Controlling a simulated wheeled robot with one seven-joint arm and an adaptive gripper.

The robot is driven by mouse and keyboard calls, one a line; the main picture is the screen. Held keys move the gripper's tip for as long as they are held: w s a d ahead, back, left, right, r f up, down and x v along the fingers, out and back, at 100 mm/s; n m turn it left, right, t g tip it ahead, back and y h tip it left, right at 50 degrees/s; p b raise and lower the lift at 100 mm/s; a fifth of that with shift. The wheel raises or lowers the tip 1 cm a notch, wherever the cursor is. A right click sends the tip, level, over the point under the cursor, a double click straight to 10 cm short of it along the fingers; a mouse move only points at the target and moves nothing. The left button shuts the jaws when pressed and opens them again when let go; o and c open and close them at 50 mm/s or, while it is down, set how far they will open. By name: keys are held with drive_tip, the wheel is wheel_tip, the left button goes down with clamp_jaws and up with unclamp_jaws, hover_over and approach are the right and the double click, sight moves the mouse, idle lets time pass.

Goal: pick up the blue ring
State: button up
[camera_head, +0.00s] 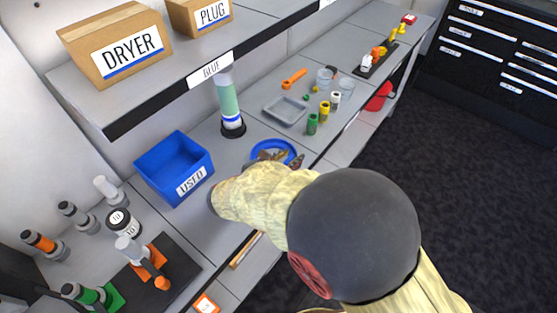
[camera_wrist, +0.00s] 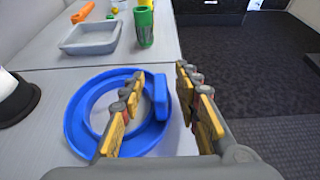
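The blue ring (camera_head: 262,143) lies on the grey bench, in front of a green and white cylinder with a dark base. In the wrist view the blue ring (camera_wrist: 82,112) shows as a wide band with a raised block at its right side. My gripper (camera_head: 281,158) is over the ring and hides part of it. In the wrist view my gripper (camera_wrist: 160,78) is open, with one finger over the ring's middle and the other off its right side. The raised block shows between the fingers. I cannot tell whether the fingers touch it.
The green and white cylinder (camera_head: 230,108) stands behind the ring, and a blue bin (camera_head: 157,152) marked USED is to its left. A grey tray (camera_head: 285,110) and a green cup (camera_head: 312,124) stand further along. A shelf (camera_head: 215,72) overhangs the bench's back.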

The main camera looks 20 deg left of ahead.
drive_tip(key=shift+c, duration=1.2)
clamp_jaws()
drive_tip(key=shift+r, duration=0.1)
